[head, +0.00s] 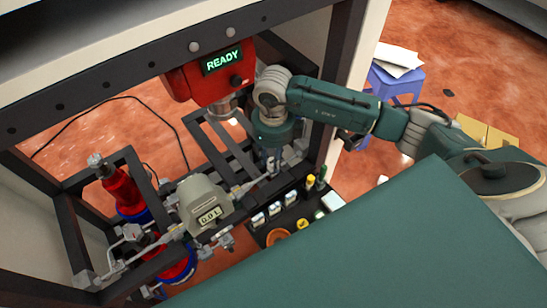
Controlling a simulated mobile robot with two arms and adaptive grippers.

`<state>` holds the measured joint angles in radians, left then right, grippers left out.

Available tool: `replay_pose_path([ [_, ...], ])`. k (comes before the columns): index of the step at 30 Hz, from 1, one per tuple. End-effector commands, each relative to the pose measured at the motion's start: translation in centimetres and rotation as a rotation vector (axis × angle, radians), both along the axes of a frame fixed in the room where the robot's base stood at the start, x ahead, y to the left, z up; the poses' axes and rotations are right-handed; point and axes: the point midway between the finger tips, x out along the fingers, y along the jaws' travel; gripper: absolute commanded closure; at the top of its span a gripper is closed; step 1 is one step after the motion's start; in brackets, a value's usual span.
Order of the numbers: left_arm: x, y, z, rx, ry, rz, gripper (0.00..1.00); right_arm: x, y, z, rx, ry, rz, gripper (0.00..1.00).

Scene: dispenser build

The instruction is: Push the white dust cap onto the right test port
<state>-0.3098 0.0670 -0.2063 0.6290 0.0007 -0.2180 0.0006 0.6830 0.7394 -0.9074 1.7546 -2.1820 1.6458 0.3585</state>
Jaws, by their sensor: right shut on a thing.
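My right gripper (271,160) points down over the right end of the metal pipework, behind the grey meter (205,203) reading "0.0 L". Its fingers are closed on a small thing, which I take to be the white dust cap. The cap is hidden by the fingers or too small to make out. The right test port is also hard to pick out; the fingertips are close to the right-hand fittings (246,188). I cannot tell whether the cap touches the port. My left gripper is out of view.
A red unit (207,72) showing "READY" hangs just left of my right gripper. A black tray (275,235) with small parts lies below it. The dark frame (342,80) stands close on the right. Red bottles (121,185) are at the left. A blue stool (398,84) stands beyond.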

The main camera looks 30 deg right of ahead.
Motion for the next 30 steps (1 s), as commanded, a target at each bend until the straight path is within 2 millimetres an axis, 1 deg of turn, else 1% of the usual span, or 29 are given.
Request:
replay_pose_path([
  [12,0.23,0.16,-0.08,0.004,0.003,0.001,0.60,-0.03,-0.01,-0.03,0.000,0.001,0.000,0.85],
  [13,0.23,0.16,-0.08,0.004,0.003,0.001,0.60,-0.03,-0.01,-0.03,0.000,0.001,0.000,0.70],
  [15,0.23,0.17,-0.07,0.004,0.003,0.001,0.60,-0.02,-0.01,-0.02,0.000,0.001,0.000,0.56],
  [16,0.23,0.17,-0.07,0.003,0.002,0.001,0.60,-0.02,-0.01,-0.02,0.000,0.001,0.000,0.52],
  [22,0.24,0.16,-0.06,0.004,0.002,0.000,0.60,-0.01,0.01,-0.01,0.000,0.000,0.000,0.52],
  [23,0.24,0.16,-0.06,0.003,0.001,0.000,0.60,-0.02,0.00,-0.01,0.000,0.000,0.000,0.48],
  [24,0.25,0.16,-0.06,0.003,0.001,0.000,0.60,-0.01,0.01,-0.01,0.000,0.000,0.000,0.40],
  [30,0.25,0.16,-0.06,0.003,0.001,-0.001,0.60,-0.01,0.01,0.00,0.000,0.000,0.000,0.39],
])
